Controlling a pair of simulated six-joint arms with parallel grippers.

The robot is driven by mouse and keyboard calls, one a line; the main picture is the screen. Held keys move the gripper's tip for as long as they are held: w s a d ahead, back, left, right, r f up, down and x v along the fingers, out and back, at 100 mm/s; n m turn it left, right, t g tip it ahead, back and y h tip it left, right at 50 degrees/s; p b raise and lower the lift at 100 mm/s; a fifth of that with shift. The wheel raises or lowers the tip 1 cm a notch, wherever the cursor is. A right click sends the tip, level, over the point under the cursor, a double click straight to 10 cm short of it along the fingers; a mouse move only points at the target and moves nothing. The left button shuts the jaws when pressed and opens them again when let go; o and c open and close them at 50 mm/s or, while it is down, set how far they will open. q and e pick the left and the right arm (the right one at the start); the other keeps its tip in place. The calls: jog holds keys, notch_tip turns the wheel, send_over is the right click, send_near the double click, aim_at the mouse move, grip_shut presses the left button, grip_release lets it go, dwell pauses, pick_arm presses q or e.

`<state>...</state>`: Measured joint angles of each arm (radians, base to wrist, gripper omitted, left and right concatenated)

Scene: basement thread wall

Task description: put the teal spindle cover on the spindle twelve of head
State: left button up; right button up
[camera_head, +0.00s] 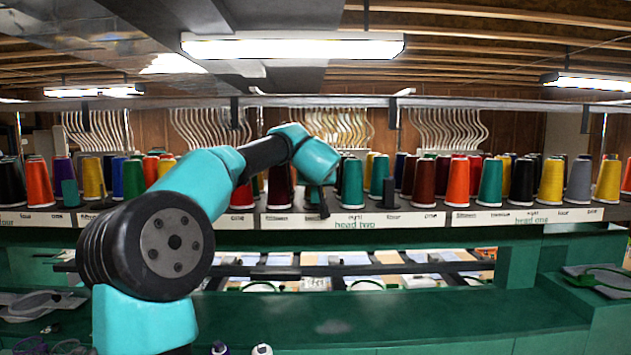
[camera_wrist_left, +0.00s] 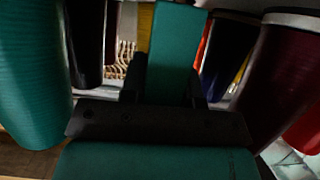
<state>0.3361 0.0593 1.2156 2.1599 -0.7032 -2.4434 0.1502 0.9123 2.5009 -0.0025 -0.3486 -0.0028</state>
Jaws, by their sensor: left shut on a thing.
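My left gripper (camera_head: 322,203) reaches in to the thread shelf beside the "head two" label, mostly hidden by my own wrist. In the left wrist view, its fingers (camera_wrist_left: 166,82) are shut on a smooth teal spindle cover (camera_wrist_left: 177,42), which stands out beyond the fingertips between neighbouring cones. In the head view I cannot make out the held cover behind my wrist. The labels run along the shelf front, but I cannot tell which spindle is number twelve. My right gripper is not in view.
A teal cone (camera_head: 352,183) stands close right of the gripper, and a dark maroon cone (camera_head: 280,188) stands to its left. A short dark post (camera_head: 390,193) is farther right. Cones crowd the long shelf (camera_head: 470,217). The green bench (camera_head: 400,320) below is largely clear.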

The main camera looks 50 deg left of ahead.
pick_arm(q)
jog(key=shift+f, duration=0.25)
jog(key=o, duration=1)
jog(key=shift+c, duration=0.2)
jog(key=shift+d, duration=0.1)
jog(key=v, duration=1.7)
jog(key=shift+s, duration=0.2)
jog(key=shift+w, duration=0.1)
